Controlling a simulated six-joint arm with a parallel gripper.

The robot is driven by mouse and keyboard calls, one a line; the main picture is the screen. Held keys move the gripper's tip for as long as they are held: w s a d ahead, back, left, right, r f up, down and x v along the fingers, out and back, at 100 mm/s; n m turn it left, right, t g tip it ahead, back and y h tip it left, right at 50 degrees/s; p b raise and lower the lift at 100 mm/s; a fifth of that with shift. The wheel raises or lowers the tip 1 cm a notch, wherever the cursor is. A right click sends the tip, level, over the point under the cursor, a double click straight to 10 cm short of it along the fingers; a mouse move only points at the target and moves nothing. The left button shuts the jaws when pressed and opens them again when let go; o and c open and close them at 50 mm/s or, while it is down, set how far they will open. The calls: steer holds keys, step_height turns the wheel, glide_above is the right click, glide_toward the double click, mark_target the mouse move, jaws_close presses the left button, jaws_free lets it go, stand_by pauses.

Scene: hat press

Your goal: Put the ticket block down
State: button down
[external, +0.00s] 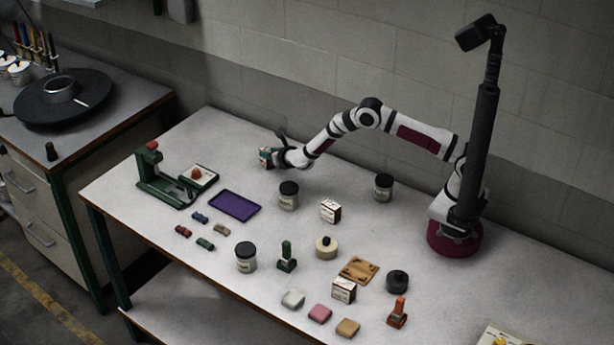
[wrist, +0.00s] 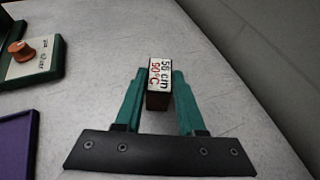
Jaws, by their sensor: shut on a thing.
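The ticket block (wrist: 160,78) is a small block with a white printed label reading "56 cm" and "90" in dark and red print. It sits between the two green fingers of my gripper (wrist: 155,85), which is shut on it. In the external view my gripper (external: 268,157) is at the far side of the table, right of the green press. The block is small and partly hidden there. I cannot tell whether the block touches the table.
The green press (external: 165,180) with a white plate and an orange knob stands left of my gripper. A purple tray (external: 235,205) lies nearer the front. A dark-lidded jar (external: 288,196) stands to the right. The table around the block looks clear in the wrist view.

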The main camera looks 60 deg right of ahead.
steer(key=c, duration=0.5)
jaws_free()
steer(key=shift+f, duration=0.1)
